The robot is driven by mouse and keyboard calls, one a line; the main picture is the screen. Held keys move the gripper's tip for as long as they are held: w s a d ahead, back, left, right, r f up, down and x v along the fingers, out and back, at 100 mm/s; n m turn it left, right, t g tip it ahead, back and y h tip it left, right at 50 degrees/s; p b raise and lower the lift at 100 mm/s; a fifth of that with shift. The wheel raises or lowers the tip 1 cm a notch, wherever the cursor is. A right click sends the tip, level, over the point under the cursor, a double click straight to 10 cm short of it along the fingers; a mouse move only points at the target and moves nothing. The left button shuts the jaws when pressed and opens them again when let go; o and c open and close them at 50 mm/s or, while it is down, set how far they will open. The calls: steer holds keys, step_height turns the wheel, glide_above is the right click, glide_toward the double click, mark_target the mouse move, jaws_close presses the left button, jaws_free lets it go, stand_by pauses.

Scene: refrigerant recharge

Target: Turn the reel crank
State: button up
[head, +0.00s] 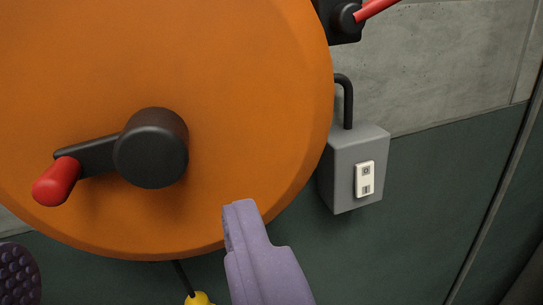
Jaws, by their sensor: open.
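The orange reel (255,90) fills the upper left of the head view, its top and left side cut off. A black hub (152,150) stands out from its face. The black crank arm (90,156) runs left from the hub and ends in a red handle (57,182). My gripper (130,228) is open and empty, below the crank in the picture. Its smooth purple finger overlaps the reel's lower right edge. Its darker, studded finger shows at the lower left edge. Neither finger is around the red handle.
A grey box (343,172) with a white switch plate (364,180) and black conduit is on the wall right of the reel. A black fitting with a red lever (375,8) is at the top. A yellow piece (198,299) hangs on a black cord below the reel.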

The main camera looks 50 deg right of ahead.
mark_target(152, 164)
steer(key=x, duration=0.7)
steer(key=shift+w+d+p, duration=0.15)
steer(key=shift+d+p, duration=0.05)
steer(key=shift+p, duration=0.1)
steer(key=c, duration=1.1)
steer(key=shift+o, duration=0.2)
steer(key=shift+b, duration=0.5)
